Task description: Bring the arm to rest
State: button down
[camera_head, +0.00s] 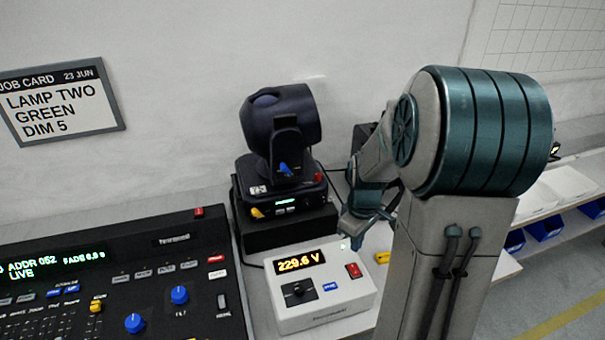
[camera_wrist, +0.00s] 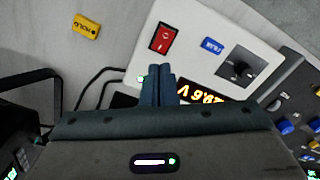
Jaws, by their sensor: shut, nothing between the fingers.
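My gripper (camera_wrist: 158,84) is shut and empty in the wrist view, its fingertips together beside the edge of the white voltage box. The white voltage box (camera_head: 325,311) reads 229.6 V and has a black knob, a blue button and a red switch. The box also shows in the wrist view (camera_wrist: 207,38). I cannot tell whether the fingertips touch it.
A dark moving-head lamp (camera_head: 283,120) stands on a black block behind the box. A lighting console (camera_head: 140,270) is at left. A yellow tag (camera_wrist: 86,27) lies on the table. A job card (camera_head: 58,100) reads LAMP TWO GREEN DIM 5. Blue bins (camera_head: 545,228) sit at right.

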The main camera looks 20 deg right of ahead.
jog(key=s+a+r+m+t, duration=0.3)
jog(key=s+a+r+m, duration=0.3)
jog(key=s+a+r, duration=0.6)
jog(key=shift+s+r, duration=0.25)
jog(key=shift+s, duration=0.15)
jog(key=shift+d, duration=0.1)
dwell(1.3)
